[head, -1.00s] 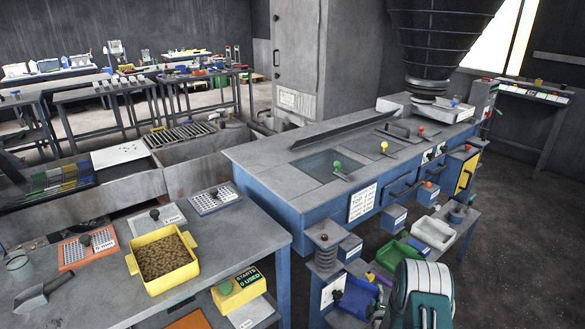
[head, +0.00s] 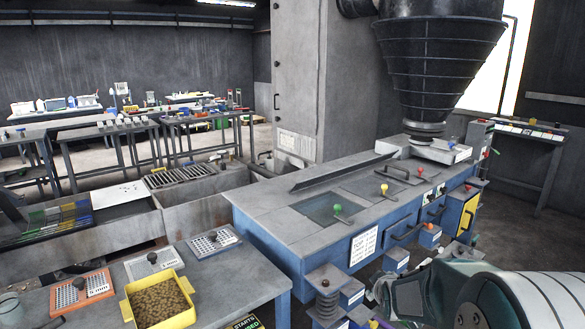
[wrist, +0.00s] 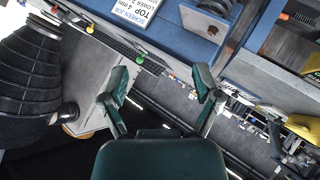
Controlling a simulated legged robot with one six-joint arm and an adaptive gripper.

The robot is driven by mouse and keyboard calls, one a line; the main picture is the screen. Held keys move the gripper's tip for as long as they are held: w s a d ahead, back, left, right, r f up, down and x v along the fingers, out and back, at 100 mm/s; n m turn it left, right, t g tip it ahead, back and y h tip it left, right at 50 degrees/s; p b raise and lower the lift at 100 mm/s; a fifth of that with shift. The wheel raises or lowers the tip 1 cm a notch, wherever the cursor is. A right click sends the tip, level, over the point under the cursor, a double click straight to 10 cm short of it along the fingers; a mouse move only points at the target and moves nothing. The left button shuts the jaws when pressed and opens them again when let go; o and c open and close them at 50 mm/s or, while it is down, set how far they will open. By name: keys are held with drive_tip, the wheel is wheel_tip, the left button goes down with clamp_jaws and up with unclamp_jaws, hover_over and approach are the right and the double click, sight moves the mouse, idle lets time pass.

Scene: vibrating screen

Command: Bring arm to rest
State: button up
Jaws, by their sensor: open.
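My gripper (wrist: 162,92) shows in the wrist view with its two green fingers spread apart and nothing between them. The wrist view is strongly tilted, with the blue screen machine along its top. In the head view my green and white arm fills the lower right corner, in front of the blue vibrating screen machine (head: 290,232). The fingertips cannot be made out in the head view.
A yellow tub of brown grains (head: 183,318) stands on the front left table (head: 235,279). Perforated screens with black knobs lie nearby. A large dark hopper (head: 440,60) hangs over the machine's far end. Dark floor (head: 545,235) lies open at the right.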

drive_tip(key=s+a+r+m+g, duration=0.1)
drive_tip(key=s+a+r+m, duration=0.1)
drive_tip(key=s+r, duration=0.45)
drive_tip(key=s+a+r+m+g, duration=0.2)
drive_tip(key=s+r, duration=0.1)
drive_tip(key=s, duration=0.6)
drive_tip(key=s+a+m+g+y, duration=0.1)
drive_tip(key=s+a+m+g, duration=0.1)
drive_tip(key=s, duration=1.5)
drive_tip(key=shift+s+a+r+m, duration=0.15)
drive_tip(key=shift+s+r+m, duration=0.15)
drive_tip(key=shift+m, duration=0.4)
